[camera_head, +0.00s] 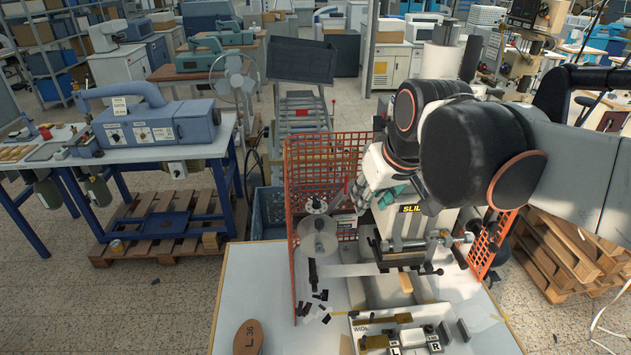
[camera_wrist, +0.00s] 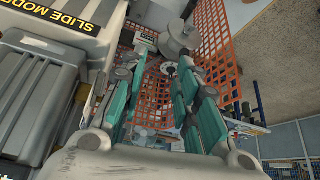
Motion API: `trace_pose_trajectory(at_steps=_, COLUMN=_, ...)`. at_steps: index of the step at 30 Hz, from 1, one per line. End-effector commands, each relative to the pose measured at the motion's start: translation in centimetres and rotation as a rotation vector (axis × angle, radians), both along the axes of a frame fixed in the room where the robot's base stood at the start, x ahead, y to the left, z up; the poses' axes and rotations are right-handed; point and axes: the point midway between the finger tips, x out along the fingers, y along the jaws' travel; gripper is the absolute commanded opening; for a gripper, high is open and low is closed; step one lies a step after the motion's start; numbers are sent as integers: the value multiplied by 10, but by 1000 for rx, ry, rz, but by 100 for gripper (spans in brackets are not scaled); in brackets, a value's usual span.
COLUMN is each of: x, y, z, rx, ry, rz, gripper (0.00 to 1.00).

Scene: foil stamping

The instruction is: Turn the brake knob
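The foil stamping machine (camera_head: 408,222) stands on the white table behind an orange mesh guard. My gripper (camera_head: 388,196) is beside the machine's upper body, partly hidden by my arm. In the wrist view its green-sided fingers (camera_wrist: 165,65) are spread apart with nothing held. A small pale round part (camera_wrist: 171,70) shows beyond and between the fingertips, apart from them. I cannot tell surely whether it is the knob.
The orange mesh (camera_head: 334,165) encloses the machine's left and back; it also shows beyond the fingers in the wrist view (camera_wrist: 222,58). The machine's casing (camera_wrist: 40,90) is close on the left there. A brown oval block (camera_head: 248,338) lies on the table's front left.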

Motion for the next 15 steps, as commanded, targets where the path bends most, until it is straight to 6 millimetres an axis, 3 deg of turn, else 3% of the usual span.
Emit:
trace_pose_trajectory(at_steps=3, x=36, y=16, z=5, rx=-6, ry=28, rz=52, gripper=29)
trace_pose_trajectory(at_steps=9, x=86, y=43, z=6, rx=-12, ry=71, rz=131, gripper=29)
trace_pose_trajectory(at_steps=15, x=115, y=60, z=2, rx=-18, ry=97, rz=180, gripper=29)
